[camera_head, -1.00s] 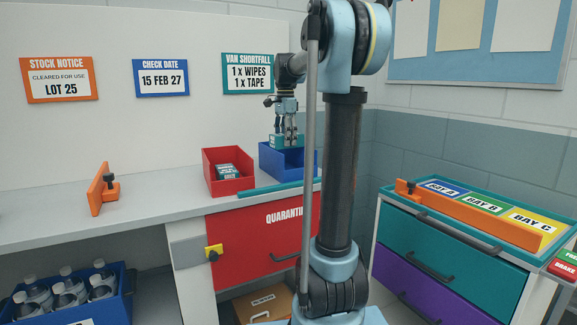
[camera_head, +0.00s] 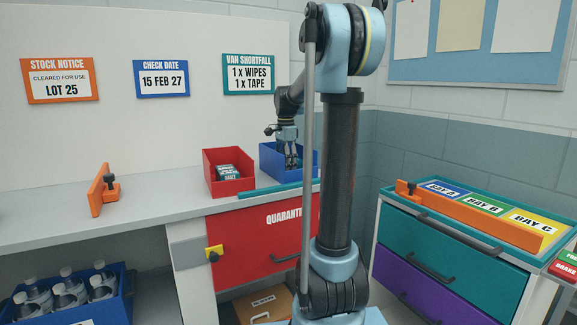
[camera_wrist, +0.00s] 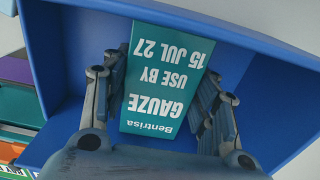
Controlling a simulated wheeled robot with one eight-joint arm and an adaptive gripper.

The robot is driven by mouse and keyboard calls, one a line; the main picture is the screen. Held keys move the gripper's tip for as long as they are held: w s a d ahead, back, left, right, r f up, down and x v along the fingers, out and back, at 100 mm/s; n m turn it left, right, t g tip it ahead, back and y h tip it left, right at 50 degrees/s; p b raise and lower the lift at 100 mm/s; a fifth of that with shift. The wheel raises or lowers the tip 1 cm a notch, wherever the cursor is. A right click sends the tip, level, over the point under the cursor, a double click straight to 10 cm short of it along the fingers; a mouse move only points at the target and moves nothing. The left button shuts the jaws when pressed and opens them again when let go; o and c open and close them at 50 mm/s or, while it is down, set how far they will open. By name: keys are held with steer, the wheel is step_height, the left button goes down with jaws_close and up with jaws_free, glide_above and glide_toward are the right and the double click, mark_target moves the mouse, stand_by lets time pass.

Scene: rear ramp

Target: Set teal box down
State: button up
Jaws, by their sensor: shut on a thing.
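The teal box (camera_wrist: 168,75) shows in the wrist view between my two fingers. Its label reads Bentrisa, gauze, use by 15 JUL 27, upside down in the picture. My gripper (camera_head: 290,162) is shut on it, fingers down inside the blue bin (camera_head: 309,172) on the bench. In the wrist view the blue bin's walls (camera_wrist: 62,60) surround the box and fingers. In the head view the box is hidden by the bin's front wall. Whether the box touches the bin floor, I cannot tell.
A red bin (camera_head: 214,186) holding teal boxes (camera_head: 229,172) stands left of the blue bin. A teal strip (camera_head: 272,190) lies along the bench front. An orange stop (camera_head: 101,187) stands on the bench at left. The bench (camera_head: 150,196) between is clear.

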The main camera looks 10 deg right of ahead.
steer(key=shift+f, duration=0.1)
steer(key=o, duration=1.2)
steer(key=shift+c, duration=0.2)
step_height(320, 180, up, 12)
